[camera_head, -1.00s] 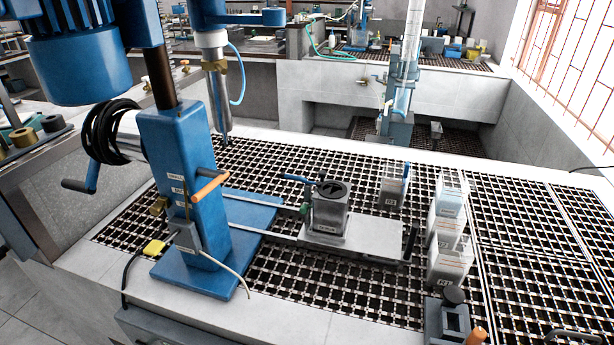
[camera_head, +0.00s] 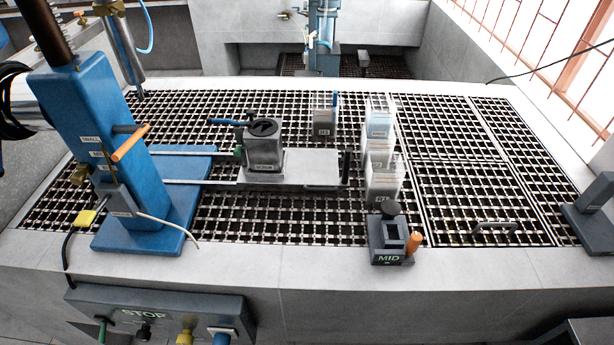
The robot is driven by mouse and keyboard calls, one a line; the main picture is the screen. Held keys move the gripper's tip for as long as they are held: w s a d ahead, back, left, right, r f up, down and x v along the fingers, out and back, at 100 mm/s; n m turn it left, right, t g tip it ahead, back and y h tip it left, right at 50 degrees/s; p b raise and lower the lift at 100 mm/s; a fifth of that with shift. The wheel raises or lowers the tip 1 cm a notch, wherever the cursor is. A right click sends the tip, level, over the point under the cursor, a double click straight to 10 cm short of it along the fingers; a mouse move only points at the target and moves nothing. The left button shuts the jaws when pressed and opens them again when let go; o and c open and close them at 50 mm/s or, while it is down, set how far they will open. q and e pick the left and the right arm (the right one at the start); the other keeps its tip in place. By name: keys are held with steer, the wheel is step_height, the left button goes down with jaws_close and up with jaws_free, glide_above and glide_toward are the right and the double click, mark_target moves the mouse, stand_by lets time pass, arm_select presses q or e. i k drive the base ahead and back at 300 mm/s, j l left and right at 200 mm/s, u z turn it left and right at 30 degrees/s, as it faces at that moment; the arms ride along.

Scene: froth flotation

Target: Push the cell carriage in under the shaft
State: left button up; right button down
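The cell carriage is a flat grey plate (camera_head: 315,170) on two rails that run left to the blue machine base (camera_head: 185,215). A square metal cell (camera_head: 263,150) with a dark round opening stands on the plate's left part. A dark upright handle (camera_head: 345,168) stands at the plate's right end. The shaft, a grey vertical tube (camera_head: 122,50), hangs at the upper left beside the blue column (camera_head: 95,130). The cell stands to the right of the shaft, apart from it. Neither of my grippers is in view.
Labelled clear containers (camera_head: 380,125) stand in a row right of the carriage, with another (camera_head: 325,118) behind. A dark block marked MID (camera_head: 390,240) stands in front. A control box (camera_head: 160,315) with a STOP label hangs at the front. The right grating is mostly clear.

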mark_target(313, 170)
steer(key=j, duration=0.9)
steer(key=j+z, duration=0.1)
steer(key=j, duration=0.8)
steer(key=k, duration=0.05)
